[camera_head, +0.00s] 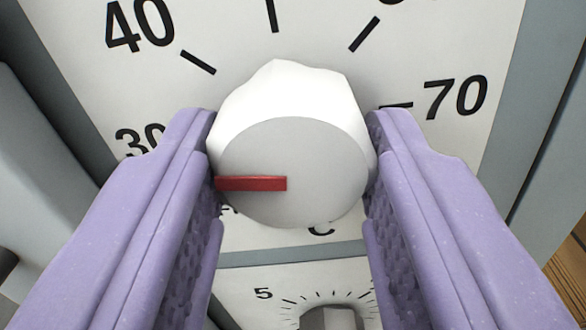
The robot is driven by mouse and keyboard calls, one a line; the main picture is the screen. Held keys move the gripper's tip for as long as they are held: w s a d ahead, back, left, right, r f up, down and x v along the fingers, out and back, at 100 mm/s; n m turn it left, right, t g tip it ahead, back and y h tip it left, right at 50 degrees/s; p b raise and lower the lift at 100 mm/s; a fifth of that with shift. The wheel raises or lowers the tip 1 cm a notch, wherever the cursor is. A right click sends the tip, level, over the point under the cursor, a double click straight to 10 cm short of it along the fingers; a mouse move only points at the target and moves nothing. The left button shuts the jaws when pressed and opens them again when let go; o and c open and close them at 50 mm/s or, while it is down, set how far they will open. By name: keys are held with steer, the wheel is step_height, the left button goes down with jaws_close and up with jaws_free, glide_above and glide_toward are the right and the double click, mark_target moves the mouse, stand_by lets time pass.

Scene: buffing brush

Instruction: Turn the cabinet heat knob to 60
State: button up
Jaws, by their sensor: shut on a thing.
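The heat knob (310,160) is white and lobed with a round grey-white face. It sits on a white dial plate (300,50) with black tick marks. A red pointer bar (251,184) on the face lies level and points left, toward the side of the printed 30, a little below that number. The dial shows 30, 40 and 70; the number at the upper right is cut off by the picture edge. My gripper (292,148) has two purple ribbed fingers, one on each side of the knob, shut on it.
A second, smaller dial with a grey knob (332,317) and a printed 5 shows below, partly cut off. Grey cabinet frame strips (540,90) border the plate. A brown wooden surface shows at the lower right edge.

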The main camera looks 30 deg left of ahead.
steer(key=m+p, duration=0.3)
steer(key=m, duration=0.3)
steer(key=shift+r+p, duration=0.1)
steer(key=shift+p, duration=0.25)
steer(key=m+p, duration=0.3)
steer(key=m, duration=0.3)
steer(key=shift+m, duration=0.4)
steer(key=m+p, duration=0.2)
steer(key=m, duration=0.9)
steer(key=shift+m, duration=0.4)
steer(key=o, duration=1.1)
steer(key=shift+r, duration=0.1)
steer(key=shift+c, duration=0.2)
steer(key=shift+s, duration=0.1)
